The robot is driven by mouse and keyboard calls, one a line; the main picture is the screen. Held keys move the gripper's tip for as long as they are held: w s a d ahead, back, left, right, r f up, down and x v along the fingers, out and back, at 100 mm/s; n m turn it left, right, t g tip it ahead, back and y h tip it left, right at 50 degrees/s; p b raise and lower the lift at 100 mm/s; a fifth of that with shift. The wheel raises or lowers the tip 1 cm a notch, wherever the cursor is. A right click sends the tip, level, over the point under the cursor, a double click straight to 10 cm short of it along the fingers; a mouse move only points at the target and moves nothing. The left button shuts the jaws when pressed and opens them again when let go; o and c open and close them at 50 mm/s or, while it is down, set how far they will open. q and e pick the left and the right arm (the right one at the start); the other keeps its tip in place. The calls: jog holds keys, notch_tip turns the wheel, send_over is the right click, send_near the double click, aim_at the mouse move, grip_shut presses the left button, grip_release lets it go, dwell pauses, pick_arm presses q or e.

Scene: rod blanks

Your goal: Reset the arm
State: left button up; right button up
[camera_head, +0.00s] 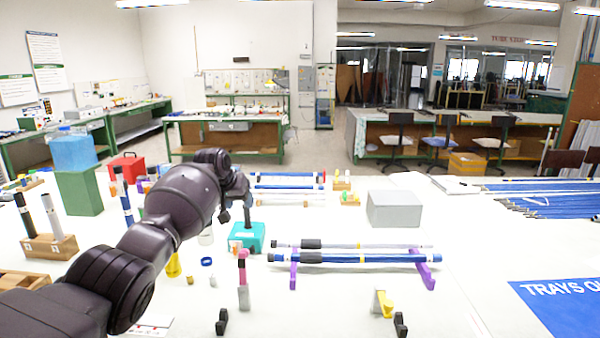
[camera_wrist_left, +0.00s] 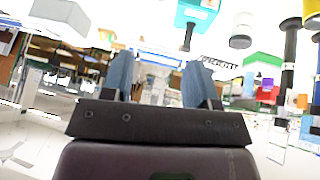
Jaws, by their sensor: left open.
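My left arm reaches in from the left of the head view. Its gripper (camera_head: 237,212) is near a teal box (camera_head: 246,238) with a dark upright handle or rod. In the left wrist view, the two blue-grey fingers of my left gripper (camera_wrist_left: 160,82) stand apart with nothing between them. The teal box also shows at the top of that view (camera_wrist_left: 196,12). My right gripper is not in view.
Blue and dark rods (camera_head: 350,258) lie across purple supports (camera_head: 428,276). A grey box (camera_head: 394,208) stands behind them. A wooden block (camera_head: 50,246) holds upright rods at left. A green block (camera_head: 79,192) stands behind. White table is clear at centre right.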

pick_arm(q)
jog(key=s+a+f+t+y, duration=0.1)
jog(key=s+a+f, duration=0.2)
jog(key=s+f, duration=0.8)
jog(key=s+a+f+t+y, duration=0.1)
jog(key=s+a+f, duration=0.3)
jog(key=s+f, duration=0.6)
jog(key=s+a+f+t, duration=0.3)
jog(key=s+f, duration=0.8)
jog(key=s, duration=2)
jog(key=shift+s+a+f+y, duration=0.2)
jog(key=shift+a+f+y, duration=0.1)
jog(key=shift+a+y, duration=0.1)
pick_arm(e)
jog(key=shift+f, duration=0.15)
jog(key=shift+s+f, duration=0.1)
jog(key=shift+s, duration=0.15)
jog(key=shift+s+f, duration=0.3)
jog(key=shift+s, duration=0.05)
